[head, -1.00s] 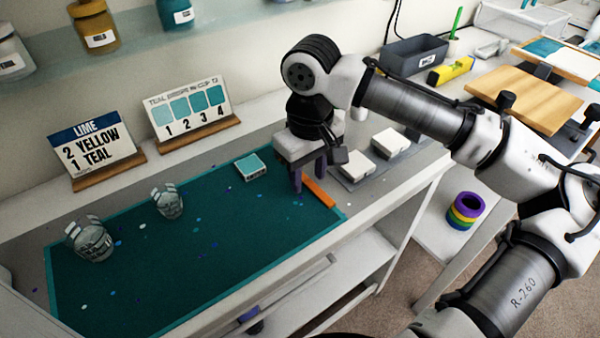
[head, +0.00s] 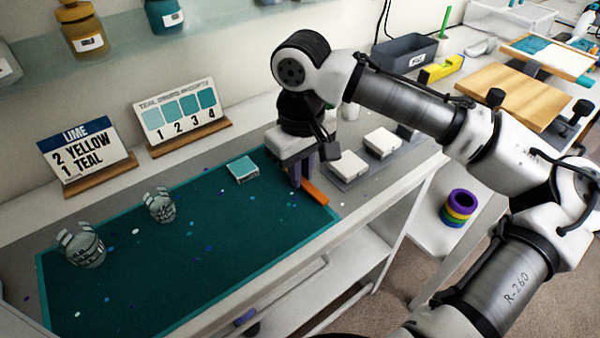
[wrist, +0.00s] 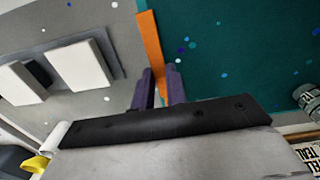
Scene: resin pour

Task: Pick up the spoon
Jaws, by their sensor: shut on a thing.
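The spoon shows as a flat orange strip (head: 316,194) at the right edge of the teal mat (head: 200,262); no bowl shape can be made out. The fingertips also show in the wrist view (wrist: 160,82). The strip looks to be at or very near the mat; I cannot tell whether it is lifted. The fingers hide its gripped end.
Two clear cups, the nearer (head: 82,246) and the farther (head: 160,206), stand on the mat's left part. A teal-topped block (head: 242,170) lies left of my gripper. White blocks (head: 381,143) sit on a grey plate to the right. Sign cards (head: 86,152) stand behind.

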